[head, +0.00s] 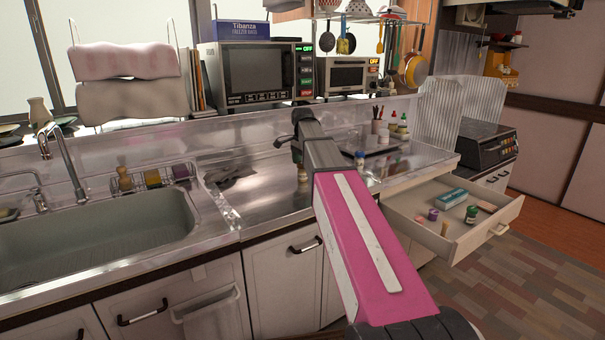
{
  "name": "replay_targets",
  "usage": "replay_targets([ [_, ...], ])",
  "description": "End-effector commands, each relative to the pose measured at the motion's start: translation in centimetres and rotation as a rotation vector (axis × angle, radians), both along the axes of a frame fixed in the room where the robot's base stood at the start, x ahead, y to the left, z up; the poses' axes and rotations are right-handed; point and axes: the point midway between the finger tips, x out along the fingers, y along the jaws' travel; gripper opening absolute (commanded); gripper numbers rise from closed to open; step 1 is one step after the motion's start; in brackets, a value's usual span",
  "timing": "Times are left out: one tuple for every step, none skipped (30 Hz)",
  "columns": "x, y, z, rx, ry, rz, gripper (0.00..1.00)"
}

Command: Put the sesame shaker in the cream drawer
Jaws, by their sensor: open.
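The cream drawer (462,240) is pulled open at the right, below the counter. My gripper (297,156) is over the steel counter, at the far end of my pink arm, which partly hides it. It is open. A small jar (302,173) stands on the counter just below my gripper, partly hidden by my arm. Another small jar with a blue cap (360,158) stands farther right on the counter. Either may be the sesame shaker; their labels are too small to read. I cannot tell whether the gripper touches the nearer jar.
The drawer holds a teal box (453,198), a green jar (471,214) and a few small items, with bare floor between them. A tray with bottles (385,145) stands at the back. The sink (100,235) is at left; microwave (255,75) and toaster oven (347,77) stand behind.

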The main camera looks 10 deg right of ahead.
Motion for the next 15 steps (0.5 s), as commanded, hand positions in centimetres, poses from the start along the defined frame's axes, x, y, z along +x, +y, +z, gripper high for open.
replay_targets([
  [0.0,0.0,-0.8,0.001,0.001,0.000,0.74],
  [0.1,0.0,-1.2,0.001,0.001,0.000,0.74],
  [0.1,0.0,-1.8,0.000,0.001,0.000,0.74],
  [0.1,0.0,-2.2,0.000,0.001,0.000,0.74],
  [0.1,0.0,-2.5,0.001,0.001,0.000,0.74],
  [0.1,0.0,-2.9,0.001,0.001,0.000,0.74],
  [0.1,0.0,-3.1,0.000,0.001,0.000,0.74],
  [0.1,0.0,-3.2,0.000,0.000,0.000,0.74],
  [0.1,0.0,-3.3,0.000,0.000,0.000,0.74],
  [0.1,0.0,-3.3,0.000,-0.001,0.000,0.74],
  [0.1,0.0,-3.3,0.000,-0.001,0.000,0.74],
  [0.1,0.0,-3.2,0.000,-0.001,0.000,0.74],
  [0.1,0.0,-3.2,0.000,-0.001,0.000,0.74],
  [0.1,0.0,-3.2,0.000,-0.001,0.000,0.74],
  [0.1,0.0,-3.2,0.000,-0.001,0.000,0.68],
])
